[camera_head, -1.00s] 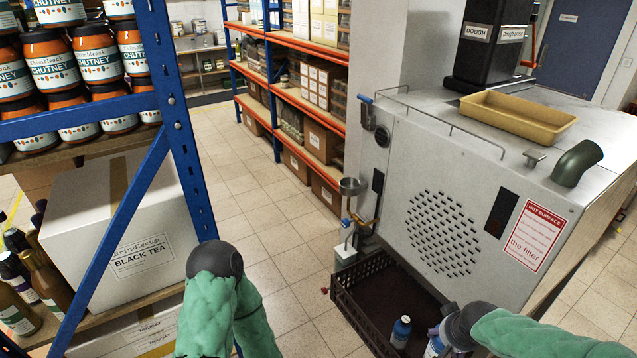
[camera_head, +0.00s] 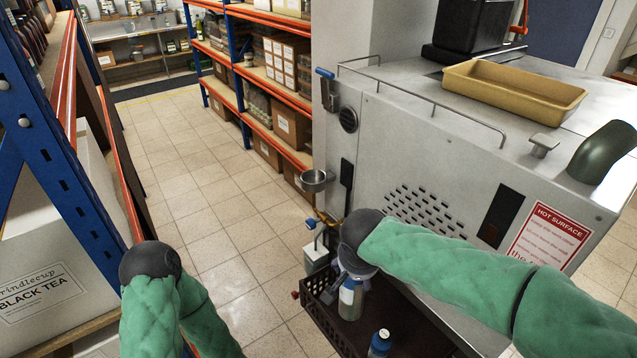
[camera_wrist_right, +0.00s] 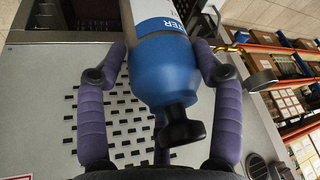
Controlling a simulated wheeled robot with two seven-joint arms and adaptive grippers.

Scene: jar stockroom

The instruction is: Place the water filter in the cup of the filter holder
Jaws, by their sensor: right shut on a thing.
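The water filter (camera_head: 350,300) is a bottle-like cartridge with a pale label and a blue end. In the right wrist view its blue end (camera_wrist_right: 168,72) with a black knob points towards my palm. My right gripper (camera_head: 354,266) is shut on it; its purple fingers show on both sides in the wrist view. The filter is seen over the left part of the dark crate. The holder's metal cup (camera_head: 314,181) sticks out from the machine's left edge, above and left of the filter, apart from it. It also shows in the wrist view (camera_wrist_right: 262,81). My left gripper is hidden behind its forearm.
The dark crate (camera_head: 325,322) holds another blue-capped bottle (camera_head: 380,343). The metal machine (camera_head: 445,150) carries a yellow tray (camera_head: 513,92) and a hot-surface sign (camera_head: 547,240). A blue rack post (camera_head: 22,140) stands at left. Tiled floor (camera_head: 220,200) is open between.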

